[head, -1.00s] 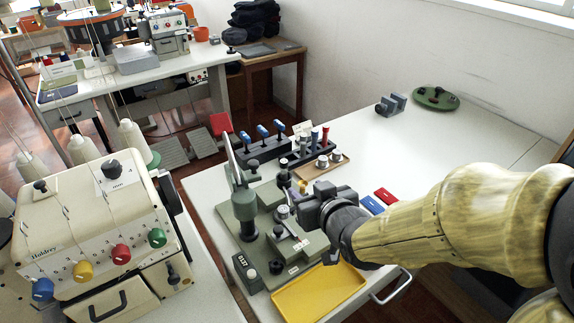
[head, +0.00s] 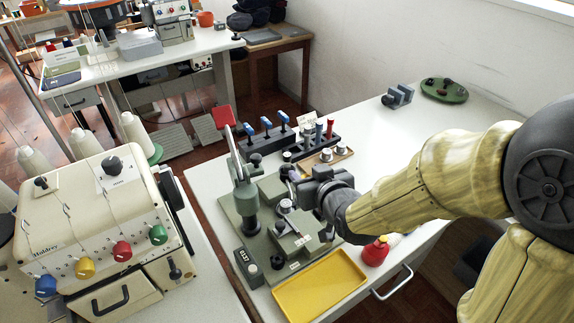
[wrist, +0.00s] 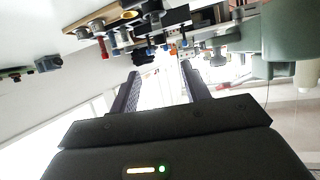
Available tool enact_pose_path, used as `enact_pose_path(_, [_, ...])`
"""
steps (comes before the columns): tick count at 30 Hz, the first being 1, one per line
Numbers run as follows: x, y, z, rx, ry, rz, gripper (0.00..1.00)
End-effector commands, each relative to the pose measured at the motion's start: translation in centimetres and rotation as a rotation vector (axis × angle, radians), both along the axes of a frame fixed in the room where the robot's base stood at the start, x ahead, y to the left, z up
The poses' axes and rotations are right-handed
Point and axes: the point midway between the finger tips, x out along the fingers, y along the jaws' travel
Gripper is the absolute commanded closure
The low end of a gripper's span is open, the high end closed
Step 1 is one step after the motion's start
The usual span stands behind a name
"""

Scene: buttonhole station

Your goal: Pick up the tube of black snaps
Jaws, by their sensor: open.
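A dark rack (head: 318,147) in the head view holds a row of upright tubes, beyond my gripper. Its tubes include a red-topped one (head: 330,127) at the right and a dark one (head: 318,131) beside it. I cannot tell for sure which tube holds black snaps. My gripper (head: 294,188) is open and empty, above the green press machine and on the near side of the rack. In the wrist view my gripper (wrist: 160,75) shows two spread fingers with nothing between them. The tubes appear there upside down, upper left, apart from the fingers.
A wooden tray (head: 323,160) with small metal parts lies just before the rack. The green press (head: 249,225) stands under and left of my gripper. The table's right side is fairly clear.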

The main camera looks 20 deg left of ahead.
Motion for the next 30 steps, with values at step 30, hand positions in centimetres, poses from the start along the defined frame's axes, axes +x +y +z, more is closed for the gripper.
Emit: enact_pose_path(30, [3.7,2.7,-2.2,-0.007,0.0,-0.008,0.53])
